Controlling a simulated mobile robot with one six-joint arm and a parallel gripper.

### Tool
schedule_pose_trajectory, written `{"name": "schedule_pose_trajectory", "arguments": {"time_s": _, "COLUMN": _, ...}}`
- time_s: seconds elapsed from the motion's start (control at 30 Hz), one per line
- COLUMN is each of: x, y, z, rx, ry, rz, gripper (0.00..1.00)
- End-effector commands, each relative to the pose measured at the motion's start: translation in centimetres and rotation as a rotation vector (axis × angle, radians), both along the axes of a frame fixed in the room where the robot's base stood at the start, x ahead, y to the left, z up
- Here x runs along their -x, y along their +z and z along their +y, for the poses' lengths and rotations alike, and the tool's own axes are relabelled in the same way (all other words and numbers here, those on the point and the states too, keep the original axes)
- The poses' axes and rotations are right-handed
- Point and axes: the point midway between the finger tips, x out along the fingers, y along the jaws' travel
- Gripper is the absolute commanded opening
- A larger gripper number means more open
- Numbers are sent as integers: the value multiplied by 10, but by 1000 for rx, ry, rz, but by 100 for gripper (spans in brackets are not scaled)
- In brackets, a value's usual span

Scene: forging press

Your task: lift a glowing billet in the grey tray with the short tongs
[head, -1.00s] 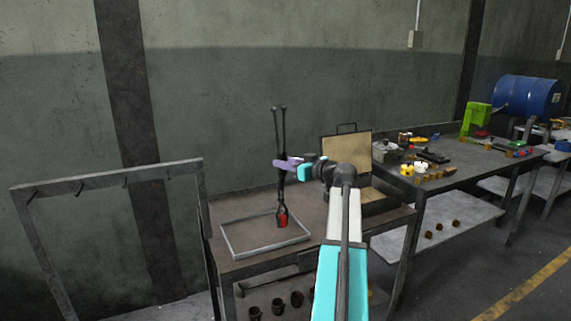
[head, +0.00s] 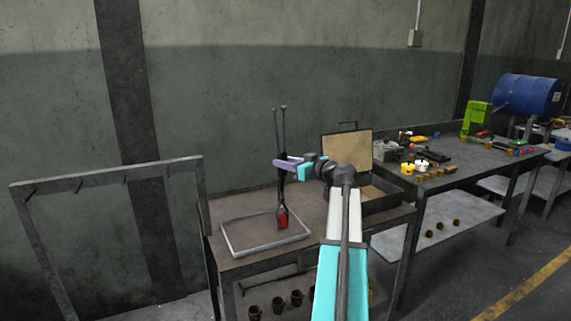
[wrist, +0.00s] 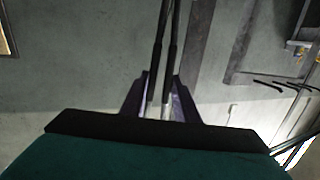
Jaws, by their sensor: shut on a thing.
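My gripper (head: 285,163) is shut on the black short tongs (head: 281,190), around their long handles. The tongs stand nearly upright, handles up and jaws down, over the grey tray (head: 235,246). A glowing red billet (head: 282,220) is at the jaws of the tongs, inside the tray's outline; I cannot tell whether it touches the tray floor. In the wrist view the two dark handles (wrist: 174,45) run up between my purple fingers (wrist: 160,100). The jaws and billet are out of that view.
An open case (head: 346,150) with a tan lid stands right of the tray on the bench. An empty hook rack (head: 105,180) is at the left. Several dark cylinders (head: 277,304) sit on the lower shelf. A second bench with tools (head: 420,165) is at the right.

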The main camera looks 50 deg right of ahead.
Motion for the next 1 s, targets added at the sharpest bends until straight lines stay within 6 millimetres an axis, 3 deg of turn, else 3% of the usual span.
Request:
{"name": "schedule_pose_trajectory", "arguments": {"time_s": 0.5, "x": 0, "y": -2, "z": 0, "rx": 0, "ry": -1, "rz": -5, "gripper": 0}}
{"name": "schedule_pose_trajectory", "arguments": {"time_s": 0.53, "x": 0, "y": -2, "z": 0, "rx": 0, "ry": -1, "rz": -5, "gripper": 30}}
{"name": "schedule_pose_trajectory", "arguments": {"time_s": 0.57, "x": 0, "y": -2, "z": 0, "rx": 0, "ry": -1, "rz": -5, "gripper": 33}}
{"name": "schedule_pose_trajectory", "arguments": {"time_s": 1.0, "x": 0, "y": -3, "z": 0, "rx": 0, "ry": 0, "rz": -3, "gripper": 36}}
